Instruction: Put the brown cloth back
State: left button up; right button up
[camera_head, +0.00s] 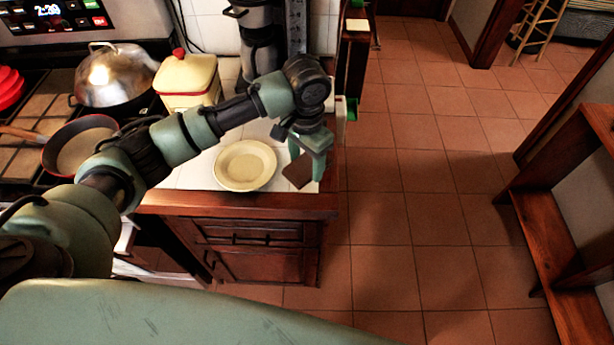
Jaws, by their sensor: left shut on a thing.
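The brown cloth (297,174) is a small flat brown piece at the right end of the white-tiled counter (196,177), just right of a cream plate (245,166). My left gripper (308,165) points down over it and is shut on it. The fingers hide part of the cloth. I cannot tell whether the cloth touches the counter or hangs slightly above it. My right gripper is not in view.
A cream canister with a red knob (187,82) and a dark coffee maker (258,40) stand behind my arm. A pan (85,150) and a domed pot (115,75) sit on the stove at left. The tiled floor (430,180) is clear. A wooden shelf (555,245) stands at right.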

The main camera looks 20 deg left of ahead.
aim_at(306, 165)
pick_arm(q)
notch_tip(306, 165, down, 3)
jog(key=shift+f, duration=0.1)
jog(key=shift+f+p, duration=0.4)
jog(key=shift+f, duration=1.55)
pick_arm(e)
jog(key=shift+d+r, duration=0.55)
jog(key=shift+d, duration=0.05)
pick_arm(q)
jog(key=shift+f, duration=0.1)
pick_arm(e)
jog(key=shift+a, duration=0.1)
pick_arm(q)
jog(key=o, duration=1.2)
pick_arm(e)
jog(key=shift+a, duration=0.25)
pick_arm(q)
notch_tip(306, 165, up, 12)
jog(key=shift+r+b, duration=0.15)
jog(key=shift+b, duration=0.7)
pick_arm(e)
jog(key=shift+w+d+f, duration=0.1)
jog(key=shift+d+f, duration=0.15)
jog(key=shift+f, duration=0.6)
